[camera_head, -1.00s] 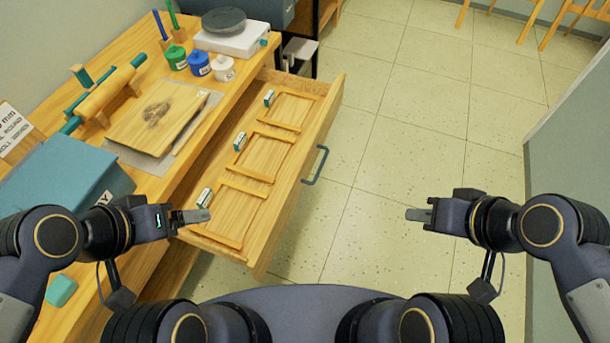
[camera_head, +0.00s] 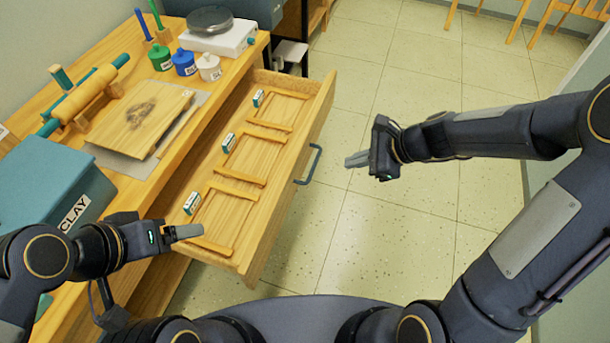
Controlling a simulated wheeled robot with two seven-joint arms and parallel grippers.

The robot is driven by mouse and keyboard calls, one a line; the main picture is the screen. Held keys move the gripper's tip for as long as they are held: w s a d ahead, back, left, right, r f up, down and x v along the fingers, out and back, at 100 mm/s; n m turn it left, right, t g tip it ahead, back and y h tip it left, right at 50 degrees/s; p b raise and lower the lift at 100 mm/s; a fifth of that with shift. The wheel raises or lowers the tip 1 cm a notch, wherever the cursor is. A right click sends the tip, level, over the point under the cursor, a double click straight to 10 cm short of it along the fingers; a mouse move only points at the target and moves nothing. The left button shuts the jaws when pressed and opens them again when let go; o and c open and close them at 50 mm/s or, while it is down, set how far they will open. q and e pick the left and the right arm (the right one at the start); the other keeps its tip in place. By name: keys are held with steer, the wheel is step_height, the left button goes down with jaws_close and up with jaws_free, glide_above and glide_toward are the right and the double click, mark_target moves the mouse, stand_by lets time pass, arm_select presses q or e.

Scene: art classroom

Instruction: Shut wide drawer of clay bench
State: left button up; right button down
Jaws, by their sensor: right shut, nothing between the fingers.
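The wide drawer (camera_head: 262,222) of the clay bench (camera_head: 140,193) is pulled out to the right and stands open. Its teal handle (camera_head: 312,165) is on the outer front face. Wooden frames and several small white-and-teal blocks lie inside it. My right gripper (camera_head: 349,161) is shut and empty, a short way to the right of the handle and apart from it, fingers pointing left. My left gripper (camera_head: 200,232) is at the drawer's near left corner, over or beside it. Its fingers look close together, but I cannot tell if they are shut.
On the bench stand a teal CLAY box (camera_head: 50,185), a rolling pin (camera_head: 88,92), a stained board (camera_head: 140,118), paint jars (camera_head: 184,63) and a white scale (camera_head: 218,38). Tiled floor (camera_head: 400,235) right of the drawer is clear.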

step_height(320, 180, down, 6)
steer(key=w+r+m, duration=0.1)
steer(key=w+m, duration=0.1)
steer(key=m, duration=0.1)
steer(key=b, duration=0.2)
glide_toward(295, 174)
steer(key=x, duration=0.5)
steer(key=shift+s+d+f, duration=0.2)
steer(key=shift+d+f, duration=0.05)
steer(key=shift+f, duration=0.05)
steer(key=shift+w+a, duration=0.25)
steer(key=shift+a, duration=0.25)
steer(key=shift+a, duration=0.1)
